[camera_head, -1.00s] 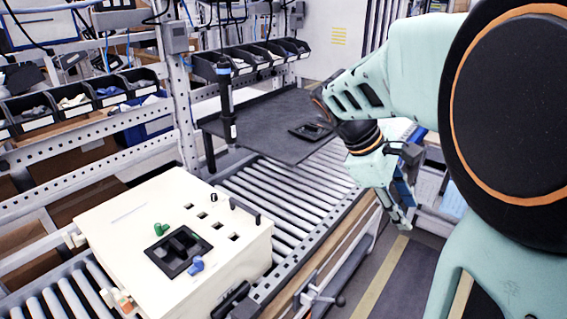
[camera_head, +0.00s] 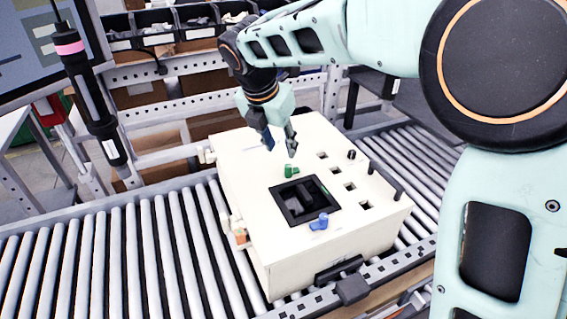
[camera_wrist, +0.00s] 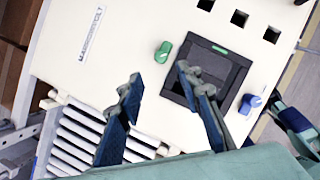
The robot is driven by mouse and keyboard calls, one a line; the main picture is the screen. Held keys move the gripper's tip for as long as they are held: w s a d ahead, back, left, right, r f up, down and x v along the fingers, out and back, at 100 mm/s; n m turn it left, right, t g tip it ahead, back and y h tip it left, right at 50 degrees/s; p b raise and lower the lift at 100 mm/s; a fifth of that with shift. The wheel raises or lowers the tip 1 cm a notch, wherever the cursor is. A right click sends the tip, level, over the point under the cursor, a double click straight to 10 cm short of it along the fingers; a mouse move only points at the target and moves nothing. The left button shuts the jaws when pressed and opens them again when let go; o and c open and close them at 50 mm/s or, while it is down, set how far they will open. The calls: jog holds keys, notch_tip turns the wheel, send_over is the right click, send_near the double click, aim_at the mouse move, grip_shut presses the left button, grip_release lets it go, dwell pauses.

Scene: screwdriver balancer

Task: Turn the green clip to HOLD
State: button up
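The green clip (camera_head: 290,171) stands on the top of a white box (camera_head: 243,160), at the far edge of a black square recess (camera_head: 276,199). The clip (camera_wrist: 163,51) also shows in the wrist view, upper middle, left of the recess. My gripper (camera_head: 281,153) is above the box, just beyond and slightly left of the clip, pointing down. In the wrist view my gripper (camera_wrist: 157,75) has its two fingers well apart with nothing between them. The clip lies ahead of the fingertips and looks apart from them. No HOLD mark is readable.
A blue clip (camera_head: 320,222) is at the near edge of the recess. Square holes (camera_head: 336,171) and a black handle (camera_head: 386,180) are on the box's right side. The box stands on a roller conveyor (camera_head: 130,255). A hanging black tool (camera_head: 92,100) is at left.

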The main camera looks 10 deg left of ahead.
aim_at(288, 166)
jog(key=x, duration=0.9)
jog(key=shift+f, duration=0.1)
jog(key=shift+c, duration=0.3)
grip_shut()
